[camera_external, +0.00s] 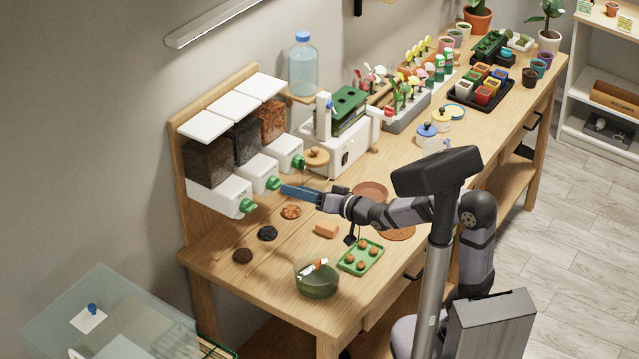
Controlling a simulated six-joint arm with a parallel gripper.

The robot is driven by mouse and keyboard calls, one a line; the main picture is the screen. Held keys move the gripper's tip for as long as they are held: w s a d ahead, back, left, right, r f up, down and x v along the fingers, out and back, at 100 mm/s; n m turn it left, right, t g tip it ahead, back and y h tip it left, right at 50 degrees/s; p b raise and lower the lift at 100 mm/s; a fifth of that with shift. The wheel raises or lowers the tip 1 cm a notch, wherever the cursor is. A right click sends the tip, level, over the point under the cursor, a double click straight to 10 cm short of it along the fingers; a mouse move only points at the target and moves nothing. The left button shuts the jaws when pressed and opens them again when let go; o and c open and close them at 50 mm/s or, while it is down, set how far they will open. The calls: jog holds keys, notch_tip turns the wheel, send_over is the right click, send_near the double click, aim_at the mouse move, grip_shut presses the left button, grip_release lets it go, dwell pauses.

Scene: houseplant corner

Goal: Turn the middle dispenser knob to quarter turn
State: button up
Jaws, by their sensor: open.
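Three dispensers with white lids and white lower housings hang on a wooden back panel at the left of the table. The middle dispenser (254,172) holds dark material. Its green knob (272,184) sticks out from the front of its housing. My gripper (284,189) reaches in from the right, its blue fingers pointing at the middle knob and very close to it. It is open; I cannot tell whether the fingers are around the knob or just short of it. The knob's exact angle is too small to tell.
The left dispenser's green knob (248,206) and the right one's green knob (298,161) flank the middle one. Below lie small material piles, including a black one (267,233), a green bowl (317,279) and a green tray (361,257). A white machine (343,145) stands behind my wrist.

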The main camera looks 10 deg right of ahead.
jog(key=shift+v, duration=1.05)
